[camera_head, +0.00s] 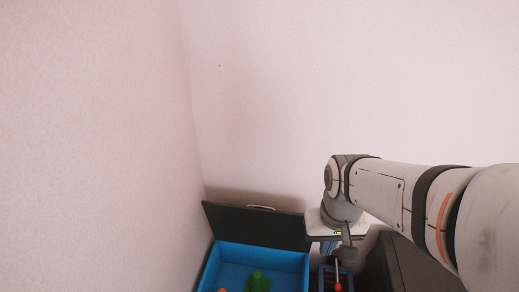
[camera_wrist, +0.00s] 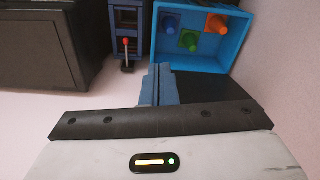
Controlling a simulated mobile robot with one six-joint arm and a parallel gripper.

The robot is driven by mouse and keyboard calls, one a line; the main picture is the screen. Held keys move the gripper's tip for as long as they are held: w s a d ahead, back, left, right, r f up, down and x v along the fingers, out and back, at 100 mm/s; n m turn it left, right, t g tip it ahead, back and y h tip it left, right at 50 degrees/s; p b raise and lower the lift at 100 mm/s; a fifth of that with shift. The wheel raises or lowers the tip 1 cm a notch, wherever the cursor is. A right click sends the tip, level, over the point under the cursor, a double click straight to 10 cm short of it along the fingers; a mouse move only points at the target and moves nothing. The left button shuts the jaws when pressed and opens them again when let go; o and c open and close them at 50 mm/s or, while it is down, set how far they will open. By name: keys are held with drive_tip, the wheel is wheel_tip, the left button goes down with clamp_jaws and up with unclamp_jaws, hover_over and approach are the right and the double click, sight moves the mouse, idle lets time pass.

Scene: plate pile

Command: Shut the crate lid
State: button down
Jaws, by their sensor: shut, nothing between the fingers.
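The blue crate (camera_head: 230,252) stands at the lower middle in the head view, its near part cut off by the frame. Its dark lid (camera_head: 232,220) is raised at the back, leaning near the wall, with a light handle at its top edge. In the wrist view the crate (camera_wrist: 155,58) is at the upper right, and part of the dark lid (camera_wrist: 205,88) shows beyond my gripper. My gripper (camera_wrist: 160,72) is shut and empty, close to the lid; touching or apart cannot be told. In the head view it is right of the lid, mostly hidden by my wrist.
The crate holds a green piece (camera_wrist: 189,40), a blue piece (camera_wrist: 170,23) and an orange piece (camera_wrist: 217,23). A small dark blue stand with a red-knobbed lever (camera_wrist: 127,48) is beside the crate. A black cabinet (camera_wrist: 45,50) stands beyond it. Walls close off the back and left.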

drive_tip(key=w+a+f+m+p, duration=0.1)
drive_tip(key=w+a+f, duration=0.15)
drive_tip(key=w, duration=0.65)
drive_tip(key=w+a+f+g+p, duration=0.15)
drive_tip(key=w+a, duration=0.25)
drive_tip(key=w, duration=0.5)
drive_tip(key=w+a+f+m+p, duration=0.1)
drive_tip(key=w+a+p, duration=0.15)
drive_tip(key=w, duration=0.55)
drive_tip(key=w+a+f+b, duration=0.1)
drive_tip(key=w+a+f, duration=0.1)
drive_tip(key=f, duration=0.6)
drive_tip(key=w+a+f+b, duration=0.1)
drive_tip(key=w+a+f, duration=0.1)
drive_tip(key=f, duration=0.6)
drive_tip(key=shift+w+b, duration=0.4)
drive_tip(key=shift+w, duration=0.25)
drive_tip(key=shift+a, duration=0.1)
